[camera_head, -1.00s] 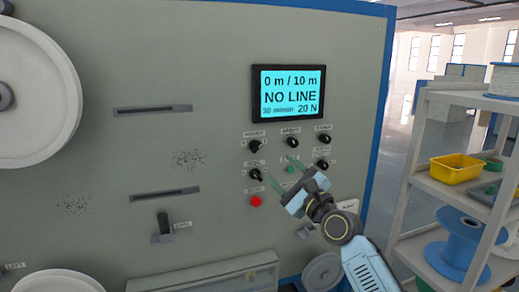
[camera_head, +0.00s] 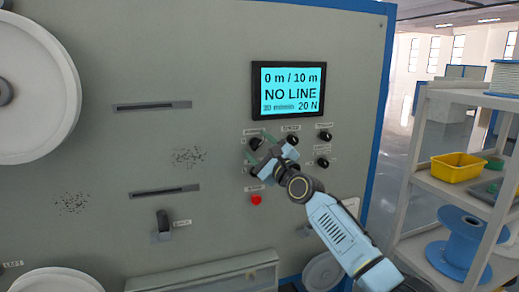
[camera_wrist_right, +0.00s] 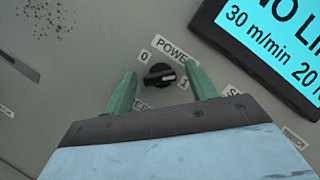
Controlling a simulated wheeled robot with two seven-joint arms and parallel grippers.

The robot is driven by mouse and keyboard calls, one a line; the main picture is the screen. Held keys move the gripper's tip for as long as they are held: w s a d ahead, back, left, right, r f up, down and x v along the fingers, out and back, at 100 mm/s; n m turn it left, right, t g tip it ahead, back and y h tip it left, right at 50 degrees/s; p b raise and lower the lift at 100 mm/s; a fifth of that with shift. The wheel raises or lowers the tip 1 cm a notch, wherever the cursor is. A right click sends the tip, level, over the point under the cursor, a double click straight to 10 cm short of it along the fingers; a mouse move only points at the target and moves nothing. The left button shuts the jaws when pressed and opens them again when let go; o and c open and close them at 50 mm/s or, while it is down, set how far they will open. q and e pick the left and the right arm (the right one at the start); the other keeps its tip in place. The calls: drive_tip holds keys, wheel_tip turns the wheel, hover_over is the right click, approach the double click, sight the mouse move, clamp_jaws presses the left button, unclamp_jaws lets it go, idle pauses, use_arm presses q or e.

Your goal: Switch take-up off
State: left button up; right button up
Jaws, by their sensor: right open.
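My right gripper (camera_head: 257,147) is open at the upper-left black knob (camera_head: 256,144) of the control panel. In the right wrist view its green fingers (camera_wrist_right: 160,88) stand on either side of this black knob (camera_wrist_right: 159,76), apart from it. The label above it reads POWER, with 0 on its left and 1 on its right; its white mark points toward 1. Other black knobs are at upper middle (camera_head: 292,139), upper right (camera_head: 325,136), lower right (camera_head: 323,162) and lower left (camera_head: 256,171). I cannot read which label says take-up. My left gripper is out of view.
The screen (camera_head: 290,91) above the knobs shows NO LINE. A red button (camera_head: 256,200) sits below them. A lever (camera_head: 163,226) is at lower left on the grey machine front (camera_head: 220,60). A shelf (camera_head: 430,187) with a yellow bin (camera_head: 457,168) stands to the right.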

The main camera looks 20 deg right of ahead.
drive_tip(key=c, duration=1)
